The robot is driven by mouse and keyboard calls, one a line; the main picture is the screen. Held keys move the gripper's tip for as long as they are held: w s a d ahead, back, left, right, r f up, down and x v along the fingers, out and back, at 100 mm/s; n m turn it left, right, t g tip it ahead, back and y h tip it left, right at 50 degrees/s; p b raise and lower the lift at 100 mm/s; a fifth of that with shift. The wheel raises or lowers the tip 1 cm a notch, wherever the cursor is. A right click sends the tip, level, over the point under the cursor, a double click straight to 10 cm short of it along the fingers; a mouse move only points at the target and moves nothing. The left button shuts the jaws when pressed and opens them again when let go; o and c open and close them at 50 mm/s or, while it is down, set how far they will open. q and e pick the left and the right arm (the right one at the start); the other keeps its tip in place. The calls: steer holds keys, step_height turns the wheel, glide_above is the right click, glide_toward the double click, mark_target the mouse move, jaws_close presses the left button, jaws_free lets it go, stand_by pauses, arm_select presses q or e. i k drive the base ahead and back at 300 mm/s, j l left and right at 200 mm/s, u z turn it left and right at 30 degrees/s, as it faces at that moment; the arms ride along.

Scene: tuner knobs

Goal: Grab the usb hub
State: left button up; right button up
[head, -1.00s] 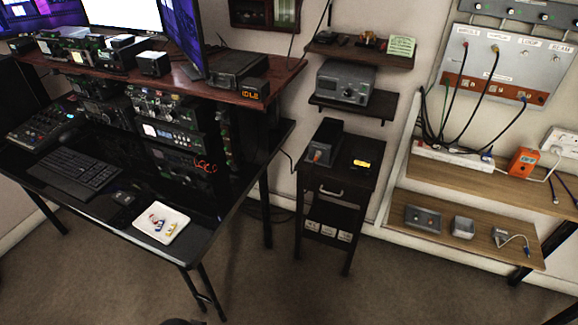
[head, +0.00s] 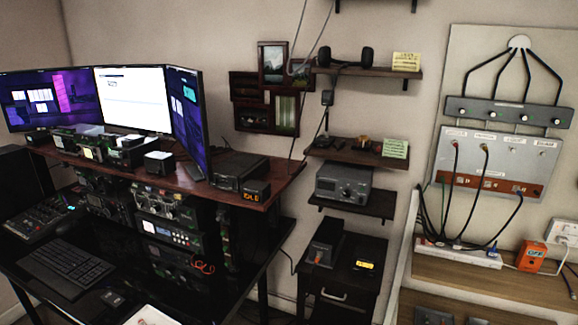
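I cannot pick out the usb hub with certainty. A long white power strip-like block (head: 458,253) with cables lies on the upper right wooden shelf. Small grey boxes (head: 433,315) on the lower right shelf are cut off by the bottom edge. A small black device (head: 115,298) lies at the front of the black desk; its details are too small to read. Neither gripper is in view.
The black desk (head: 75,284) holds a keyboard (head: 66,264) and radio gear under a monitor riser (head: 270,193). A small dark cabinet (head: 345,284) stands between the desk and the right shelves. An orange box (head: 531,256) sits on the upper right shelf (head: 480,281).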

mark_target(113, 300)
steer(key=u, duration=1.25)
